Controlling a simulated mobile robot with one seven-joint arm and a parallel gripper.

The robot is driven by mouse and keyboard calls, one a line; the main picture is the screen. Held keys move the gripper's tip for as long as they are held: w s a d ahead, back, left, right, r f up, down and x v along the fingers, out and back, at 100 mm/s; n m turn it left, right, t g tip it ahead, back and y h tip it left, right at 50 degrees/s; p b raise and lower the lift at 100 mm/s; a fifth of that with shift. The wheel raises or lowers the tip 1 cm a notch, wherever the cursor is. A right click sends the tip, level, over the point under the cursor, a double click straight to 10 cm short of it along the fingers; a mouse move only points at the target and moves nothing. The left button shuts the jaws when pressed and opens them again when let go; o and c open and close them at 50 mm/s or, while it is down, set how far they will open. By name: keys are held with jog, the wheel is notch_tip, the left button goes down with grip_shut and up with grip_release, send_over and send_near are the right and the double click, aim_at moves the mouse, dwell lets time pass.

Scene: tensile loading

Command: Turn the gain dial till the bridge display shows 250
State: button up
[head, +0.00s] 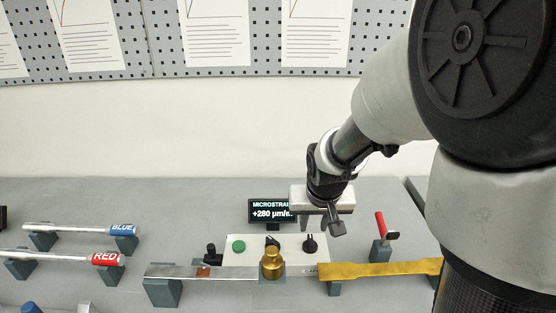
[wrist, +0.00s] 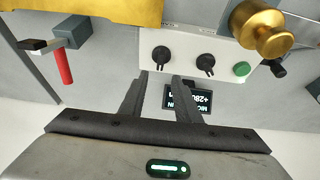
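The bridge display (head: 270,211) reads "MICROSTRAIN" and about +280; its right edge is partly covered by my gripper. It also shows upside down in the wrist view (wrist: 188,99). The white control panel (head: 292,256) holds two black dials: a right one (head: 310,244) and a middle one (head: 272,240). I cannot read which is the gain dial. My gripper (head: 322,224) is open and empty, above and behind the panel. In the wrist view its two fingers stand apart, with the right-hand dial (wrist: 161,56) just beyond the tips, not touched.
A green button (head: 239,246) and a black knob (head: 211,252) are left of the dials. A brass weight (head: 272,264) stands in front. Blue (head: 122,230) and red (head: 107,259) labelled rods lie left.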

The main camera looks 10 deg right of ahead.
aim_at(310, 236)
jog(key=x, duration=0.7)
jog(key=shift+w+f+b, duration=0.1)
jog(key=shift+f+b, duration=0.1)
jog(key=shift+b, duration=0.2)
grip_shut()
